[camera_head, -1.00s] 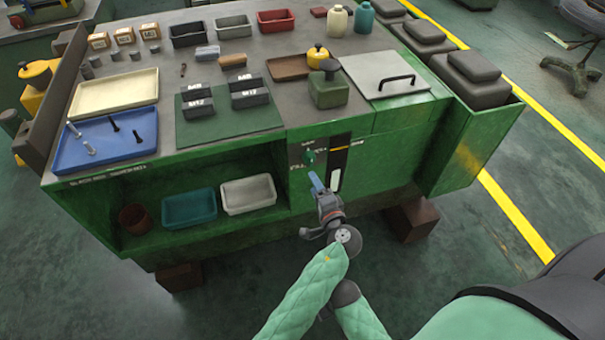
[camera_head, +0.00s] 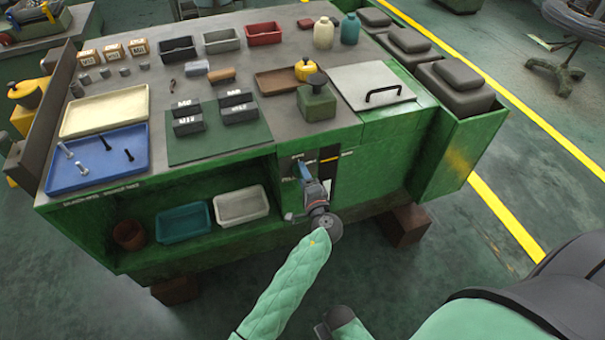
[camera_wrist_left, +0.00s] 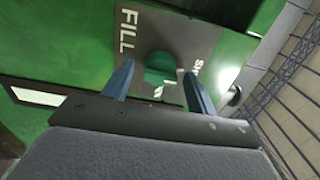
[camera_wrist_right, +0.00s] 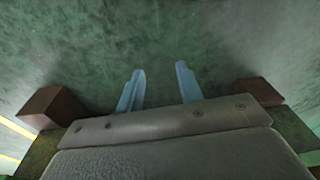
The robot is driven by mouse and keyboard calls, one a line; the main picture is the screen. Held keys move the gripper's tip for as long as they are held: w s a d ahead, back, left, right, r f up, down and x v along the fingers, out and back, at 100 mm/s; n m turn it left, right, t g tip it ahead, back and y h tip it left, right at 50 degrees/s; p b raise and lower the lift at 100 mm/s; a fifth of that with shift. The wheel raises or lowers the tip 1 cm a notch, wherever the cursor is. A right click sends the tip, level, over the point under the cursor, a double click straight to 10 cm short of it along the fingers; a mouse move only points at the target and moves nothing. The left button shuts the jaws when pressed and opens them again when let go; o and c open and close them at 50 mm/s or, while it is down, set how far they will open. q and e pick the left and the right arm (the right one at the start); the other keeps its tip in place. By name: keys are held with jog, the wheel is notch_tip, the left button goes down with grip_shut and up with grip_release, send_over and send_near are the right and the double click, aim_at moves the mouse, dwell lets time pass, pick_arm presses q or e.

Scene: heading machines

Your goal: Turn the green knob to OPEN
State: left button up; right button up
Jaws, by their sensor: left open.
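The green knob (camera_wrist_left: 160,68) shows in the left wrist view on a grey label plate (camera_wrist_left: 148,28) on the green cabinet front. "FILL" is readable on the plate; other lettering is partly hidden by the knob and a finger. My left gripper (camera_wrist_left: 159,76) is open, with one blue finger on each side of the knob; I cannot tell whether they touch it. In the head view, my left gripper (camera_head: 303,168) is in front of the plate and hides the knob. My right gripper (camera_wrist_right: 160,70) is open and empty, with floor beyond it in the right wrist view.
The green cabinet (camera_head: 380,160) carries trays, boxes and bottles on top. A white bin (camera_head: 240,207) and a teal bin (camera_head: 183,223) stand on the open shelf left of my left gripper. A side bin with dark blocks (camera_head: 455,90) projects at right. The floor in front is clear.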

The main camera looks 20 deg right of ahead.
pick_arm(q)
jog(key=shift+w, duration=0.3)
pick_arm(e)
jog(key=shift+s+d+f, duration=0.1)
jog(key=shift+s+f, duration=0.05)
jog(key=shift+f, duration=0.35)
pick_arm(q)
jog(key=c, duration=1)
